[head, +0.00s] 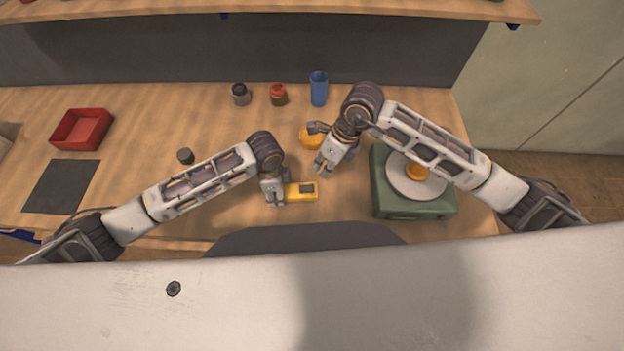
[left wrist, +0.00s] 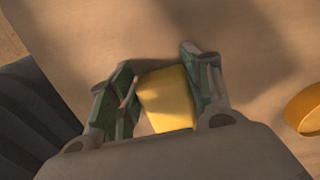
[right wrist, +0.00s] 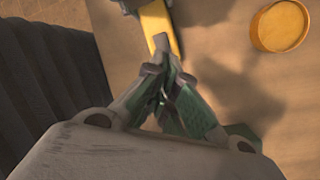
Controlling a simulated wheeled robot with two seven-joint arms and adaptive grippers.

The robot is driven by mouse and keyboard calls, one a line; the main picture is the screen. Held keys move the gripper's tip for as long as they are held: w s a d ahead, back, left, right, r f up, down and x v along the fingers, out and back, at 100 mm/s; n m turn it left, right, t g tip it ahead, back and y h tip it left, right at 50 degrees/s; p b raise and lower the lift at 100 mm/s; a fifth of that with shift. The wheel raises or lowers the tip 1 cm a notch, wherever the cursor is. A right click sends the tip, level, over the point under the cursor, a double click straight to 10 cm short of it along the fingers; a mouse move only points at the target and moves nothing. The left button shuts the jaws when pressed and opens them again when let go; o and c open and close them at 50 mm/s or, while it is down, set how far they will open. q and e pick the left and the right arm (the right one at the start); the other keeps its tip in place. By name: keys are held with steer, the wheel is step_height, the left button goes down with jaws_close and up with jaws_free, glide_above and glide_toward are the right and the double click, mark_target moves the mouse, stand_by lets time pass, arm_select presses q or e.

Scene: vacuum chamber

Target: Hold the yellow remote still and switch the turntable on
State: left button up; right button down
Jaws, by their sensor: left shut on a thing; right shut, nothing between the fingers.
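The yellow remote (head: 303,191) lies on the table in front of me, with a dark patch on its top. My left gripper (head: 275,203) is shut on its left end; the remote (left wrist: 166,98) also shows between the fingers in the left wrist view. My right gripper (head: 322,170) is shut and empty, above and just beyond the right part of the remote. In the right wrist view its closed fingertips (right wrist: 163,50) overlap the remote (right wrist: 157,22) in the picture; contact cannot be told. The green turntable (head: 420,210) with a pale platter stands at the right, partly hidden by my right arm.
An orange round thing (head: 309,139) sits beyond my right gripper. A blue cup (head: 319,88), a red-topped jar (head: 278,95) and a dark-topped jar (head: 241,95) stand at the back. A red tray (head: 82,129) and a dark mat (head: 62,186) lie at the left.

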steer(key=shift+d+r+m+y, duration=0.5)
steer(key=shift+r+m+y, duration=0.15)
steer(key=shift+m, duration=4.15)
steer(key=shift+d+r+m+y, duration=0.45)
steer(key=shift+r+m+y, duration=0.15)
steer(key=shift+m, duration=4.2)
steer(key=shift+d+r+m+y, duration=0.5)
steer(key=shift+r+m+y, duration=0.15)
steer(key=shift+m, duration=4.15)
steer(key=shift+t, duration=0.3)
steer(key=shift+f, duration=0.1)
glide_above(301, 188)
steer(key=d, duration=0.3)
step_height(301, 188, down, 8)
steer(key=shift+r, duration=0.1)
step_height(301, 188, down, 2)
steer(key=shift+d+f, duration=0.2)
steer(key=shift+f, duration=0.8)
